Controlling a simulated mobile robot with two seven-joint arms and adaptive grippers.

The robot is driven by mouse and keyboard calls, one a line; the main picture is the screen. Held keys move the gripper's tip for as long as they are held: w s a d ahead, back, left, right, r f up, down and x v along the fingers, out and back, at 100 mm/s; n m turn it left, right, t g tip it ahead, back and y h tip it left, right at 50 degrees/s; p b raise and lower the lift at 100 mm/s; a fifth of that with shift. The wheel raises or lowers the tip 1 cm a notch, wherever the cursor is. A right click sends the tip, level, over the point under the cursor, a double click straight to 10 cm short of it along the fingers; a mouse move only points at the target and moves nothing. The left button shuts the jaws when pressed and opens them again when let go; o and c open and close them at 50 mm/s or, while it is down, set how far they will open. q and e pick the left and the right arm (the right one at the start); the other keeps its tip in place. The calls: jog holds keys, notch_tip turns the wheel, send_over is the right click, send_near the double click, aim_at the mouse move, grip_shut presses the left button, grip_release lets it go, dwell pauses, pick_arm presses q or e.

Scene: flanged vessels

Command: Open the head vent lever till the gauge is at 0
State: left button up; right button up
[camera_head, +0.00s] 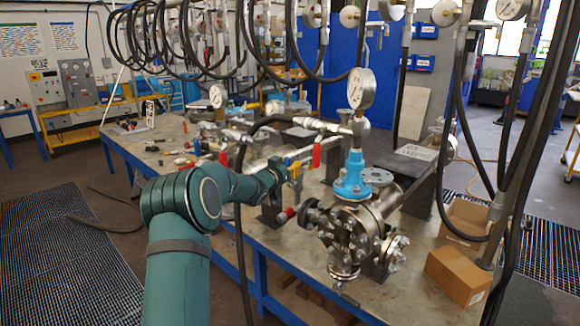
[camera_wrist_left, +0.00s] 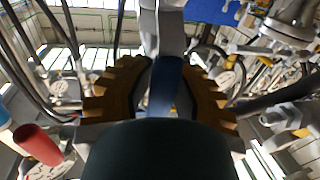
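The pressure gauge (camera_head: 361,88) stands on a stem above the blue fitting (camera_head: 352,175) of the flanged steel vessel (camera_head: 355,235). Its needle is too small to read. My left gripper (camera_head: 292,172) is at the piping left of the vessel. In the left wrist view, its toothed brown fingers (camera_wrist_left: 167,88) lie close on both sides of a blue lever handle (camera_wrist_left: 165,92) and look shut on it. The lever's pivot is hidden. A red-handled lever (camera_head: 316,155) hangs just right of the gripper. My right gripper is not in view.
A red handle (camera_head: 285,216) sticks out below the gripper, and another red handle (camera_wrist_left: 38,145) shows in the left wrist view. Black hoses (camera_head: 510,170) hang at the right. Cardboard boxes (camera_head: 458,275) sit at the bench's right end. A second gauge (camera_head: 218,96) stands further left.

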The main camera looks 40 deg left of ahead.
pick_arm(q)
jog(key=o, duration=0.4)
jog(key=shift+o, duration=0.2)
jog(key=s+d, duration=0.1)
jog(key=s, duration=1.1)
jog(key=shift+d, duration=0.25)
